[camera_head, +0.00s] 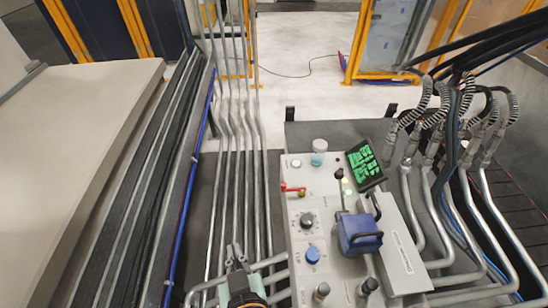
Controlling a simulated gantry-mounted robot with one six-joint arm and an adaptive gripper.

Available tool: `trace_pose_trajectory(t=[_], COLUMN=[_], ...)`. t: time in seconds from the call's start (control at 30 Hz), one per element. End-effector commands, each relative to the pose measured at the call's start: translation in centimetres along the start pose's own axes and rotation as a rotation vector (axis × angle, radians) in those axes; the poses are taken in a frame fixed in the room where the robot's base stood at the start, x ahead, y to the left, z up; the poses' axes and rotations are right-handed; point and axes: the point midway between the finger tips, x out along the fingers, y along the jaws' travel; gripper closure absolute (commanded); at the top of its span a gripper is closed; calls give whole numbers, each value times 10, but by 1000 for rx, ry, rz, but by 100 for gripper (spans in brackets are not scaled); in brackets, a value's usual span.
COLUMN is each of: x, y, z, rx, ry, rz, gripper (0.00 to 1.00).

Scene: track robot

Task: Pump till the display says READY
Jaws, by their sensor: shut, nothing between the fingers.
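The display (364,166) is a tilted dark screen with bright green characters at the top right of a light grey control panel (299,268). Its text is too small to read. The panel carries a red lever (293,188), a black rotary knob (307,221) and a blue round knob (312,255). A blue block with a dark handle (360,235) sits at the panel's right. I cannot tell which part is the pump. My gripper (236,251) is at the bottom, left of the panel and apart from its controls; its fingers are shut and empty.
Several grey pipes (261,170) run along the panel's left. Hoses and bent pipes (428,190) crowd its right. A white-and-blue cap (319,147) stands at the panel's far end, and two dark-topped posts (322,291) at its near end. A beige surface (70,150) lies far left.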

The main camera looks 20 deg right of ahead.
Motion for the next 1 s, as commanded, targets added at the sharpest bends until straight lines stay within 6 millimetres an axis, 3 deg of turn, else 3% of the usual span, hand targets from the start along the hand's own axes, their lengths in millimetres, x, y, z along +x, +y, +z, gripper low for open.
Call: trace_pose_trajectory(t=[0.37,1.0], x=[8,9], y=[0,0], z=[18,18], rx=[0,0], ry=[-1,0], rz=[0,0], gripper=[100,100])
